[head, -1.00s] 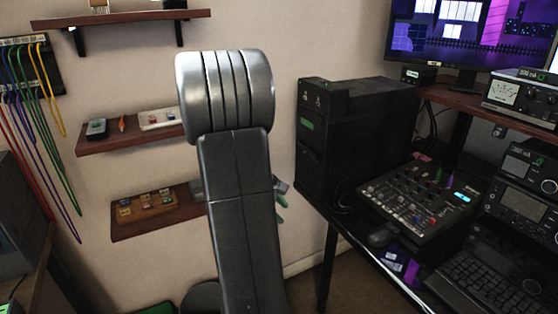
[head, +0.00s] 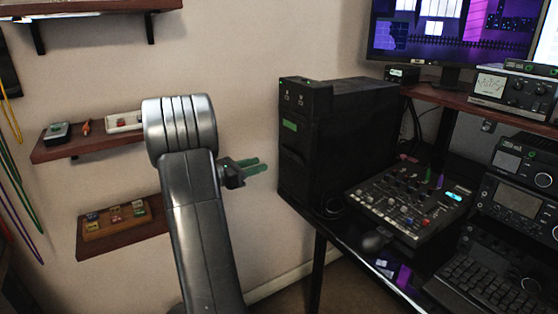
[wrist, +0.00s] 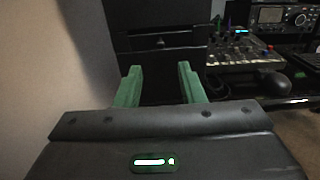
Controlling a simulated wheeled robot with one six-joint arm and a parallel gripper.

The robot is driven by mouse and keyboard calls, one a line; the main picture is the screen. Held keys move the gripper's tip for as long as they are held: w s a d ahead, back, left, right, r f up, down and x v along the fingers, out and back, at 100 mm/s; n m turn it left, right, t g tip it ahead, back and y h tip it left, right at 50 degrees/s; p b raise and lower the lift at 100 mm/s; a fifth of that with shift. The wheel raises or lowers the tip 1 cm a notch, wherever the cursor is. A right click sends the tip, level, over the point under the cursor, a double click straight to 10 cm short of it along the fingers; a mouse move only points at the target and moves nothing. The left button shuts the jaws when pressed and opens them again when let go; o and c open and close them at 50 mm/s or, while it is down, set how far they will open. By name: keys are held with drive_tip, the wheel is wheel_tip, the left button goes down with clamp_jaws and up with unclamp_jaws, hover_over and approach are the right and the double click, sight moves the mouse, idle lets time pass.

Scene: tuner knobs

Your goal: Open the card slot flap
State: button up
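A black tower case (head: 340,140) stands on the desk, its narrow front facing my gripper. The front has a green label (head: 289,125) near the top and dark panels below. I cannot tell for sure which panel is the card slot flap. In the wrist view the dark tower front (wrist: 160,25) fills the top middle, with a small latch-like detail (wrist: 160,43). My gripper (head: 252,166) has green fingers, held left of the tower and apart from it. The wrist view shows the fingers (wrist: 160,84) spread with nothing between them.
A mixer (head: 415,205), a mouse (head: 375,241), radios (head: 518,200) and a keyboard (head: 470,275) crowd the desk right of the tower. Wall shelves (head: 95,140) with small items are at left. The wall between shelves and tower is bare.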

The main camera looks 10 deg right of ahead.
drive_tip(key=x, duration=0.9)
drive_tip(key=shift+f+b, duration=0.1)
drive_tip(key=shift+b, duration=0.2)
clamp_jaws()
